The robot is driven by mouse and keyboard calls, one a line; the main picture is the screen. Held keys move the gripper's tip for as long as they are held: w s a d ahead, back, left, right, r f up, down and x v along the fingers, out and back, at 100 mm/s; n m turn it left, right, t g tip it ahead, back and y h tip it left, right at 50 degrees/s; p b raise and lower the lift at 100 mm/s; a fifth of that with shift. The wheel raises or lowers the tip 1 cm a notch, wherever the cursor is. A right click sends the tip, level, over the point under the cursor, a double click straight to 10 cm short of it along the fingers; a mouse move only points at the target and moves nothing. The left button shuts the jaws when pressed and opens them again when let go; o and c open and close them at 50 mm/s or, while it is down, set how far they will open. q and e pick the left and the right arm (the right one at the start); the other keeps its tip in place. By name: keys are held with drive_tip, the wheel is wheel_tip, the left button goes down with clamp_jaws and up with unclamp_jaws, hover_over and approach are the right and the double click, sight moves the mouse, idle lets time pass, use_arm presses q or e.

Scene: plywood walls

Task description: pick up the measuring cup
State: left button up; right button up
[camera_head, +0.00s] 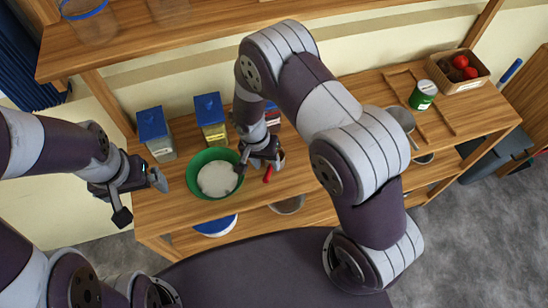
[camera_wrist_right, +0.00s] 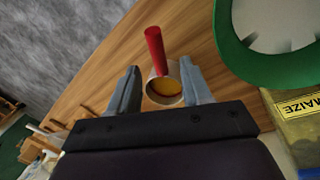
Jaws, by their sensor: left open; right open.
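My right gripper (camera_head: 263,163) is open above the cup. In the wrist view its fingers (camera_wrist_right: 160,82) stand on either side of the cup, the right finger very close to it; I cannot tell whether they touch. My left gripper (camera_head: 142,199) is open and empty, left of the bowl.
The green bowl (camera_head: 191,177) with white contents is close beside my right gripper. Blue-topped boxes (camera_head: 156,134) (camera_head: 211,118) stand behind it. A green can (camera_head: 423,95), a grey pan (camera_head: 401,118) and a crate of red produce (camera_head: 460,85) are at the right.

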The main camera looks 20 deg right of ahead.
sight(269, 168)
drive_tip(key=f+p, duration=0.1)
drive_tip(key=f, duration=0.1)
drive_tip(key=d+f+p, duration=0.1)
drive_tip(key=f, duration=0.1)
drive_tip(key=shift+s, duration=0.15)
drive_tip(key=shift+f, duration=0.55)
clamp_jaws()
